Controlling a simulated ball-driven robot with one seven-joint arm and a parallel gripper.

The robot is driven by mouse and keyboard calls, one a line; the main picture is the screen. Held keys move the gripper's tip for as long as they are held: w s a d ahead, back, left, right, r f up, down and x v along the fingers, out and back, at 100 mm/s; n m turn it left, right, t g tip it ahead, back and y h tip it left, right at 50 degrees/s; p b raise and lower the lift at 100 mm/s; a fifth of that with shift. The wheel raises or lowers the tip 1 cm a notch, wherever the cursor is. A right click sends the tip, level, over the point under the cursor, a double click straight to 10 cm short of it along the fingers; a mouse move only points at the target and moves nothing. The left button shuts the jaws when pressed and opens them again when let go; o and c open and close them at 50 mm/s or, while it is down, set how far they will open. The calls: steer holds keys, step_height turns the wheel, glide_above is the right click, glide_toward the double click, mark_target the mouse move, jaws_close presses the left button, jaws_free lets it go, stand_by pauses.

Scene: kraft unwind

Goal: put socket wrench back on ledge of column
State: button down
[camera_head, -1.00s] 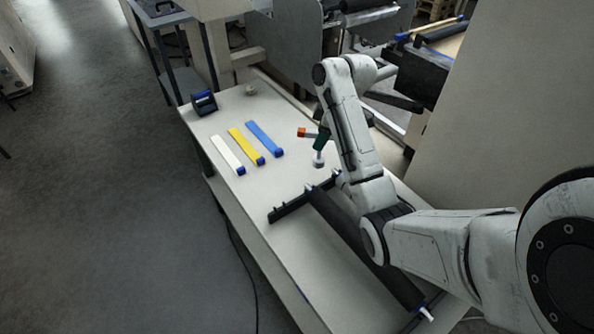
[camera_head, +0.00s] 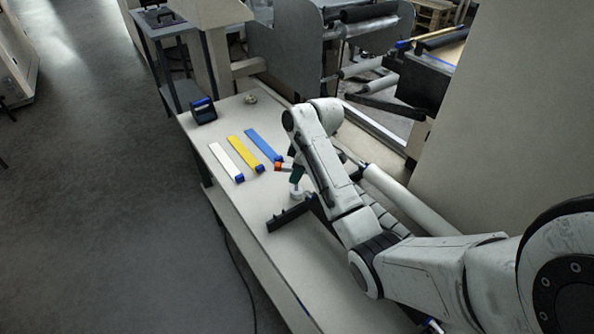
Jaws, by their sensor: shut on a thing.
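My gripper (camera_head: 296,165) hangs low over the table, left of my forearm, shut on the socket wrench. The part I take to be the wrench (camera_head: 296,176) shows as a dark teal piece with a pale grey end below it, close to the black bar. A small orange-tipped piece sticks out left at the gripper; I cannot tell what it belongs to. My arm hides the fingers. The beige column (camera_head: 206,48) stands behind the far end of the table, with a ledge-like beige piece (camera_head: 259,67) jutting from its right side.
White (camera_head: 226,160), yellow (camera_head: 244,152) and blue (camera_head: 262,143) strips lie on the white table (camera_head: 218,132). A black-blue holder (camera_head: 204,111) and a small round item (camera_head: 250,98) sit at its far end. The black bar (camera_head: 290,214) lies nearer. Machinery rollers stand behind.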

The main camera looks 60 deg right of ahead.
steer(key=shift+f, duration=0.15)
steer(key=c, duration=0.9)
jaws_free()
steer(key=p+v, duration=0.4)
steer(key=v, duration=0.7)
steer(key=shift+s+r+p, duration=0.2)
steer(key=shift+r+p, duration=0.45)
steer(key=shift+p, duration=0.2)
